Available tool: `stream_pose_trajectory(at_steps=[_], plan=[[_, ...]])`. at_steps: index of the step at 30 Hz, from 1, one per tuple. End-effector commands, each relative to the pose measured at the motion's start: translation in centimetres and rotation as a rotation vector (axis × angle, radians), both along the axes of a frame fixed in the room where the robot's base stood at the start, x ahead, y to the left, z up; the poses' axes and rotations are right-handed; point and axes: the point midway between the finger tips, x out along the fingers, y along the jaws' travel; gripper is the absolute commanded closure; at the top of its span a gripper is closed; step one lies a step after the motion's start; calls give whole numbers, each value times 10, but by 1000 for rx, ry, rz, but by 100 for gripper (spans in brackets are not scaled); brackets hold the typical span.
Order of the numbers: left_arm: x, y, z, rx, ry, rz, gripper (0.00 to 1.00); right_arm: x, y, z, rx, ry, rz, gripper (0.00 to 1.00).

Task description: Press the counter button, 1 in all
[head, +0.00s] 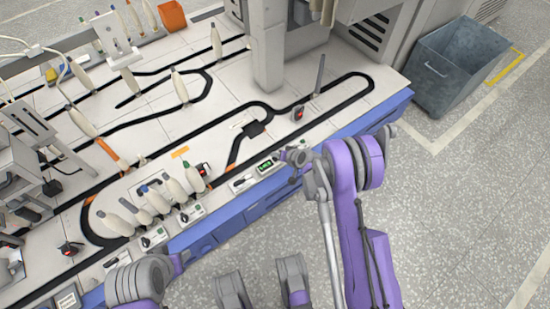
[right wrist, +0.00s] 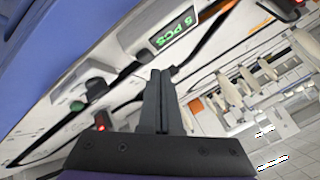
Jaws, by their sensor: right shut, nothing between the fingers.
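The counter's display (head: 265,166) is on the table's front edge, lit green. In the right wrist view the display (right wrist: 175,32) seems to read "5 PCS". My right gripper (head: 292,157) is just right of the display, over the table edge. In the right wrist view its two dark fingers (right wrist: 160,73) are pressed together and empty. A small green button-like part (right wrist: 77,106) shows left of the fingers, apart from them. I cannot tell which part is the counter button; my gripper may hide it in the head view. My left gripper is out of view.
Spindle-shaped bobbins (head: 145,205) stand in a group on the left. A black track (head: 350,95) loops over the white table. A dark upright post (head: 319,75) stands behind my right gripper. A grey bin (head: 450,70) is on the floor at right. Open floor lies in front.

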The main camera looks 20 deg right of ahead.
Motion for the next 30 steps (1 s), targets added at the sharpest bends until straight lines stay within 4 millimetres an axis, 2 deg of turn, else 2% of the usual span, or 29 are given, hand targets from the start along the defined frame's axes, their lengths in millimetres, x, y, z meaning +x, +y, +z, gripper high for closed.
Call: stream_pose_trajectory(at_steps=[9, 30], plan=[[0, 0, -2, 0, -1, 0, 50, 0, 0, -9, 0, 0, 0, 100], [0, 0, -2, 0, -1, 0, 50, 0, 0, -12, 0, 0, 0, 100]])
